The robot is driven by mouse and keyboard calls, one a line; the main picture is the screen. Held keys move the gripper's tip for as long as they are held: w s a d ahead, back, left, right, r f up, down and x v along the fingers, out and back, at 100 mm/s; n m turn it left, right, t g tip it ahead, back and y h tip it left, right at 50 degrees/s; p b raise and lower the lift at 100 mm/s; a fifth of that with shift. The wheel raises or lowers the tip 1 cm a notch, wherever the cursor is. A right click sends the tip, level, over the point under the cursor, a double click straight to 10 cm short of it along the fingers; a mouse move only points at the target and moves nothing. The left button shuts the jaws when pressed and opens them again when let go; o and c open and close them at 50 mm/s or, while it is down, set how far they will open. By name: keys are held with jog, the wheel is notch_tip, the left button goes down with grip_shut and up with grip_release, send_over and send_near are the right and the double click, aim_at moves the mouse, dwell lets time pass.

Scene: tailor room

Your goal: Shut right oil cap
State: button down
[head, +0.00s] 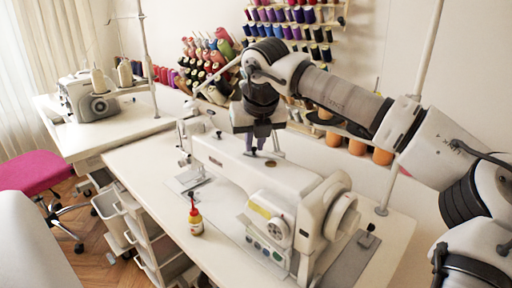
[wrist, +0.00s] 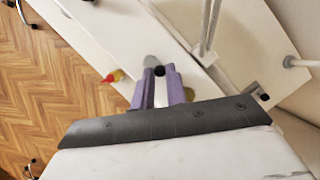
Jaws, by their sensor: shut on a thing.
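The white sewing machine (head: 265,176) stands on the near white table. My gripper (head: 261,149) points down over the top of its arm. In the wrist view, my gripper's purple fingers (wrist: 160,74) are closed around a small black knob-like oil cap (wrist: 159,71). A grey rounded piece (wrist: 151,60) shows just beyond it. In the head view, small dark pieces show on the machine top near the fingertips; which is the right cap, and whether it is seated, I cannot tell.
A small oil bottle with a red tip (head: 196,218) stands on the table (head: 150,160) in front of the machine. A thin upright pole (head: 400,150) rises at the right. Thread racks (head: 290,30) line the wall. A second machine (head: 88,98) stands at the back left.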

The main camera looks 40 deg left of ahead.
jog(key=shift+a+m+t+h+b, duration=0.1)
jog(key=shift+m+t+h+b, duration=0.3)
jog(key=shift+m, duration=0.8)
jog(key=shift+r, duration=0.1)
jog(key=c, duration=1.4)
grip_release()
jog(key=shift+s, duration=0.1)
jog(key=shift+c, duration=0.2)
jog(key=p+v, duration=0.1)
jog(key=v, duration=1.2)
jog(key=shift+s+r, duration=0.15)
jog(key=shift+r, duration=0.15)
